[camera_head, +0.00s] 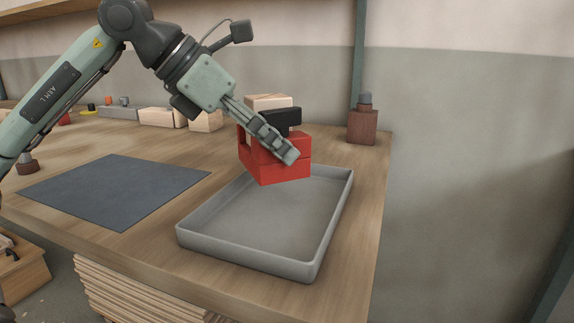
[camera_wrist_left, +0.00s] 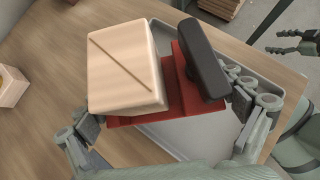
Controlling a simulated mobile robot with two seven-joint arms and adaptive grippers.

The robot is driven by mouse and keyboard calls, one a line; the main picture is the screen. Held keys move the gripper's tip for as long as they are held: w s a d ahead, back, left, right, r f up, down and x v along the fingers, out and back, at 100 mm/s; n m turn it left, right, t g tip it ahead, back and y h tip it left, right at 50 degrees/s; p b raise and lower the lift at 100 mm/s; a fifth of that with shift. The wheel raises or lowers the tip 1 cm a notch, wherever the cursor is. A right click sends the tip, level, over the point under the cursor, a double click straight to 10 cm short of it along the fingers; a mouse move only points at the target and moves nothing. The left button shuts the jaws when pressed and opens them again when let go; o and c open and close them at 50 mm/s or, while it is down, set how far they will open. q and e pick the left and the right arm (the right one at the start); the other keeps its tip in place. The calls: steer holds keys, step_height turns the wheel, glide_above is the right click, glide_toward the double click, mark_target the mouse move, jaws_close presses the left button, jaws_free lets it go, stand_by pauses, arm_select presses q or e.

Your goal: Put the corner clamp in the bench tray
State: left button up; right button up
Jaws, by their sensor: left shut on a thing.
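The corner clamp (camera_head: 281,172) is a red block-like body with a black bar on top. My left gripper (camera_head: 287,152) is shut on it and holds it over the back part of the grey bench tray (camera_head: 250,265). In the left wrist view the clamp (camera_wrist_left: 190,98) lies between the fingers of my left gripper (camera_wrist_left: 165,115), with a pale wooden block marked by a diagonal line on it. The tray (camera_wrist_left: 160,141) shows beneath. The clamp hides the tray's back-left corner; I cannot tell whether they touch. My right gripper (camera_wrist_left: 299,43) shows small in the left wrist view, its opening unclear.
A dark mat (camera_head: 115,190) lies left of the tray. A brown block with a grey knob (camera_head: 362,127) stands behind it at the right. Wooden blocks (camera_head: 160,117) line the back of the bench. The tray's visible floor is empty. A green post (camera_head: 359,50) rises behind.

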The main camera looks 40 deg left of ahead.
mark_target(287, 172)
arm_select(q)
steer(key=shift+w+d+f+p, duration=0.6)
steer(key=shift+w+d+p, duration=0.2)
steer(key=shift+w+d, duration=0.05)
arm_select(e)
steer(key=s+d+f+m+g+h, duration=0.1)
steer(key=s+d+f+g+h, duration=0.2)
steer(key=s+d, duration=0.35)
arm_select(q)
steer(key=shift+f, duration=0.15)
step_height(287, 172, down, 4)
steer(key=shift+r+b, duration=0.2)
steer(key=shift+b, duration=0.65)
arm_select(e)
steer(key=w+a+r+t+y, duration=0.2)
steer(key=w+a, duration=0.3)
steer(key=shift+w+a+r+n+t+y, duration=0.3)
steer(key=shift+w+a+n, duration=0.1)
arm_select(q)
steer(key=shift+f, duration=0.2)
arm_select(e)
steer(key=shift+w+a+r+t, duration=0.2)
steer(key=shift+w+a+t, duration=0.1)
steer(key=shift+w+a, duration=0.15)
